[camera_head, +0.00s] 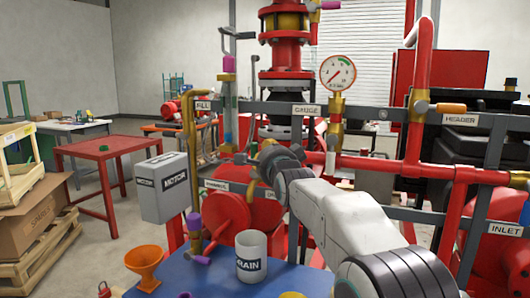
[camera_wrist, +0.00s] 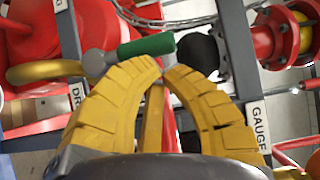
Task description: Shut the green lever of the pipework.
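The green lever (camera_wrist: 147,45) shows in the wrist view as a short green handle on a grey metal valve stem, lying nearly crosswise in the picture. My gripper (camera_wrist: 163,69) has two yellow ribbed fingers whose tips come almost together just below the lever's right part. Nothing is seen held between them, and I cannot tell whether the tips touch the lever. In the head view my gripper (camera_head: 271,156) points at the pipework beneath the GAUGE label, mostly hidden by my wrist. The green lever is not clearly visible in that view.
The GAUGE plate (camera_wrist: 259,126) and a grey frame bar lie right of the fingers; a brass pipe (camera_wrist: 45,71) lies left. The grey MOTOR box (camera_head: 161,188) stands left.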

